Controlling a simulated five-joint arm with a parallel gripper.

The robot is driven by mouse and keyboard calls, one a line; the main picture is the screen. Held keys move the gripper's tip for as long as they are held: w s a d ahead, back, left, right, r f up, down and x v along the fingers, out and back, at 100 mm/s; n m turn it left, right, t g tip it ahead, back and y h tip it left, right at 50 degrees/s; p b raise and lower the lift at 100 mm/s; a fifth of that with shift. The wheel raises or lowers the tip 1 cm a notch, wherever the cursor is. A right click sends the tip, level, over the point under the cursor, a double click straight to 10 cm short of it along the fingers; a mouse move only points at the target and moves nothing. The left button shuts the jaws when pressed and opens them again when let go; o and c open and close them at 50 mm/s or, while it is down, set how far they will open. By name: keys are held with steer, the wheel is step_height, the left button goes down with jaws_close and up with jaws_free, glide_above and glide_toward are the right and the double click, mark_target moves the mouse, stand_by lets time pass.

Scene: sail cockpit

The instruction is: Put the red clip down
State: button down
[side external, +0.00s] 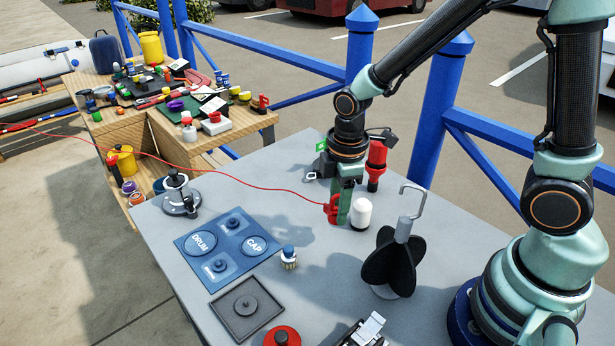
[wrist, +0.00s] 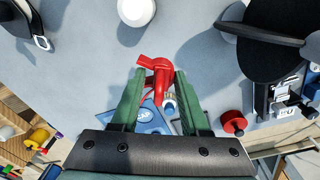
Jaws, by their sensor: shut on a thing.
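The red clip (side external: 332,209) is between the green fingers of my gripper (side external: 344,205), low over the grey table. In the side external view it shows at the left of the fingers, and a thin red line runs from it to the left. In the wrist view the red clip (wrist: 157,75) sits between the two fingertips of my gripper (wrist: 159,84), which are shut on it. I cannot tell whether the clip touches the table.
A white cylinder (side external: 360,213) stands just right of my gripper. A red and black cylinder (side external: 376,166) stands behind. A black finned object with a hook (side external: 396,262) is at front right. A blue mat marked DRUM and CAP (side external: 228,245), a winch-like fitting (side external: 178,194) and a dark tray (side external: 246,308) lie left.

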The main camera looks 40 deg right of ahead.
steer(key=shift+f, duration=3.55)
steer(key=shift+f, duration=0.15)
steer(key=shift+c, duration=2)
jaws_free()
steer(key=r, duration=1.2)
steer(key=shift+s+d+r, duration=0.1)
steer(key=shift+s+r, duration=0.1)
steer(key=shift+s, duration=0.1)
steer(key=s+d+r+m+t, duration=0.2)
steer(key=r+m, duration=0.3)
steer(key=s+d+r+m+t, duration=0.1)
steer(key=d+r+m+t, duration=0.1)
steer(key=r+m, duration=0.4)
steer(key=shift+s+d+t, duration=0.3)
steer(key=shift+s+d, duration=0.1)
steer(key=shift+d, duration=0.3)
steer(key=shift+o, duration=0.9)
steer(key=shift+s+d+r+m, duration=0.25)
steer(key=shift+r+m, duration=0.1)
steer(key=shift+m, duration=0.35)
